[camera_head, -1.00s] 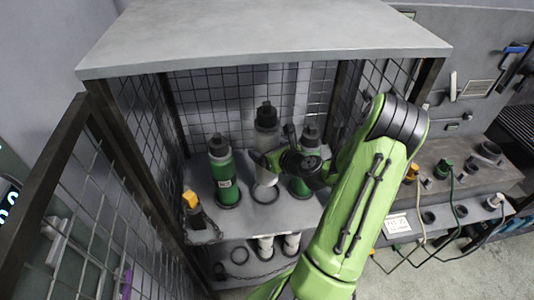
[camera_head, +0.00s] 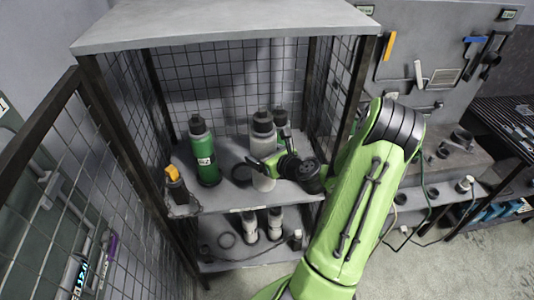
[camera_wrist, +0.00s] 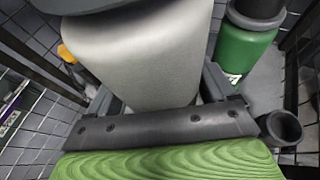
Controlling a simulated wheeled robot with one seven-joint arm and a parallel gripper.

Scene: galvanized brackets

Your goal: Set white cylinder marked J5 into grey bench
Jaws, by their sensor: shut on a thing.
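A white cylinder (camera_head: 262,136) with a dark cap is held upright in my gripper (camera_head: 262,162), at the front of the cage's upper shelf. Its pale lower end shows below the fingers. The wrist view shows its pale body (camera_wrist: 155,60) filling the space between the fingers. No J5 mark is readable on the sides in view. The grey bench (camera_head: 464,168) stands outside the cage at the right, with several dark round holders on it, partly hidden by my arm.
A green cylinder (camera_head: 202,148) stands left on the shelf (camera_head: 215,198), beside an empty-looking dark ring (camera_head: 241,174). Another cylinder (camera_head: 281,118) is partly hidden behind my gripper. A yellow-topped tool (camera_head: 175,182) sits at the front left. Mesh walls and the cage roof (camera_head: 220,20) enclose the shelf.

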